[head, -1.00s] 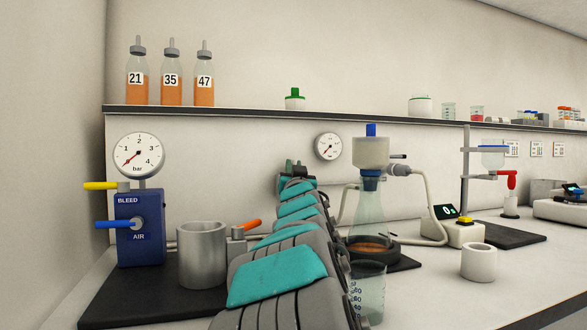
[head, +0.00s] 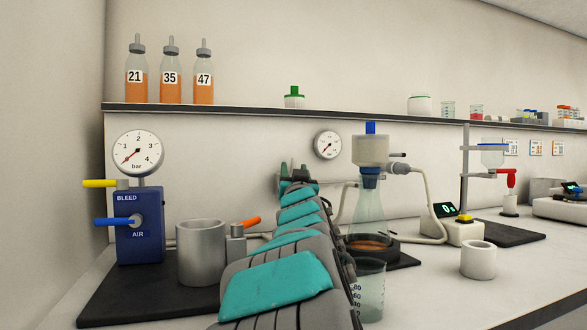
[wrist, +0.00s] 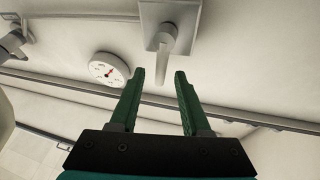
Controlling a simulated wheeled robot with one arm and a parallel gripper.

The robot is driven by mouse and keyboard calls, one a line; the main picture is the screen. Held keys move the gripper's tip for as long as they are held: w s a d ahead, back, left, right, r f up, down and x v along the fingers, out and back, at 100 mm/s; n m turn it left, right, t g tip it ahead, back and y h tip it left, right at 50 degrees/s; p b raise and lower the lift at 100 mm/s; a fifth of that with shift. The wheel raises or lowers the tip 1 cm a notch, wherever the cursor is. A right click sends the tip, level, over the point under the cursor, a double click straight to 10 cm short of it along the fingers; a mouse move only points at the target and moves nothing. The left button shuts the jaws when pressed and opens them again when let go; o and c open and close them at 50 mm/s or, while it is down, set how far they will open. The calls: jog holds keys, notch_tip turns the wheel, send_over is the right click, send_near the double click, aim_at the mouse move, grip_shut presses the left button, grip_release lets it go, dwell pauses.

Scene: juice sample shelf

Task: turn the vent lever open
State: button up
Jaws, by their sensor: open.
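A grey lever (wrist: 168,35) on a square grey plate (wrist: 150,14) shows at the top of the wrist view, and I take it as the vent lever. Its handle points down in that picture, its free end between the fingertips in the image. I cannot tell the depth gap or whether they touch. My gripper (wrist: 161,73) is open, its green fingers apart with nothing held. In the head view my gripper (head: 297,172) is near the back wall, and my arm hides the lever.
A wall gauge (head: 327,144) is right of my gripper; it also shows in the wrist view (wrist: 108,69). A shelf (head: 240,110) with bottles runs above. A filter flask (head: 369,215) and a beaker (head: 369,292) stand close right of my arm, a metal cup (head: 201,255) left.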

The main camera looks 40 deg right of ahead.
jog(key=v, duration=0.5)
dwell(0.4)
